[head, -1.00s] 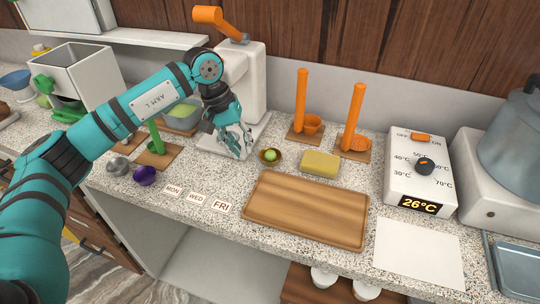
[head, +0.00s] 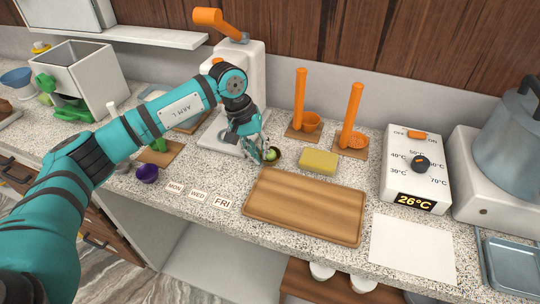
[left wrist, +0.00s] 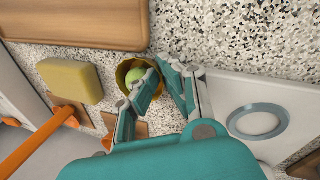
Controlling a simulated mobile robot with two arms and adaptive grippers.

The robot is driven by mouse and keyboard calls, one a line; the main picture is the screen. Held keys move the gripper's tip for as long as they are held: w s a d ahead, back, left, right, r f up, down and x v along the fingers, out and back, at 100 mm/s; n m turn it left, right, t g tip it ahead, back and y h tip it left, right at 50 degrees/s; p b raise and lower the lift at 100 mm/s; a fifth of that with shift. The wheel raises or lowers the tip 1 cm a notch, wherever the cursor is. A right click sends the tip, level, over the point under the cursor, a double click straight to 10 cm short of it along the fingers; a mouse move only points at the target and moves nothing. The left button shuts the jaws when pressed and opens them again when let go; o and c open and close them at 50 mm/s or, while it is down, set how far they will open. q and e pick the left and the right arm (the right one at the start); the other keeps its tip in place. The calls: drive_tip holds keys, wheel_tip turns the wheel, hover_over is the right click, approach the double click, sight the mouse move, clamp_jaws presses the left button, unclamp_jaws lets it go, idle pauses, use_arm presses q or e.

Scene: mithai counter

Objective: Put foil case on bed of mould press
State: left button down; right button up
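The foil case (head: 278,155) is a small gold-brown cup with a green ball (head: 272,155) in it, standing on the counter right of the mould press (head: 240,75). The press is white with an orange lever, and its flat white bed (head: 218,140) lies left of the case. My left gripper (head: 265,152) is down at the case. In the left wrist view the fingers (left wrist: 160,68) are a little apart at the rim of the foil case (left wrist: 127,68), one overlapping it and one outside. Contact cannot be told. The bed's grey ring (left wrist: 258,120) shows there. My right gripper is out of view.
A yellow block (head: 319,161) sits close right of the case, and a wooden tray (head: 305,207) lies in front. Two orange-handled tools (head: 352,115) stand behind. A purple bowl (head: 147,173) and day cards (head: 198,194) are at the left front.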

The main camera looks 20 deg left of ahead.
sight(261, 157)
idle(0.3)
